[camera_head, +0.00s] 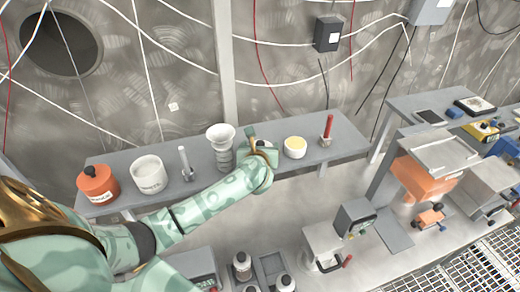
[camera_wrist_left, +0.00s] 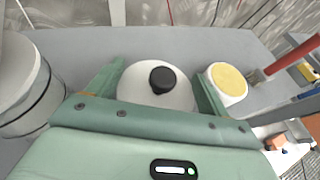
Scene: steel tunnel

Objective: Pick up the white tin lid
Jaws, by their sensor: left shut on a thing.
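The white tin lid (camera_wrist_left: 137,92) is round with a black knob and sits between the two green fingers of my left gripper (camera_wrist_left: 159,75) in the left wrist view. The gripper is shut on it. In the head view my left gripper (camera_head: 260,152) is over the grey bench, and its hand hides most of the lid. I cannot tell whether the lid is touching something below it. A white tin with a yellow top (camera_head: 295,148) stands just right of the gripper, and it also shows in the left wrist view (camera_wrist_left: 228,82). My right gripper is not in view.
On the grey bench (camera_head: 343,134), a ribbed white funnel-topped piece (camera_head: 221,146) stands close left of the gripper. Further left are a metal stand (camera_head: 186,166), a white pot (camera_head: 150,176) and an orange container (camera_head: 98,187). A red-handled tool (camera_head: 327,130) stands right.

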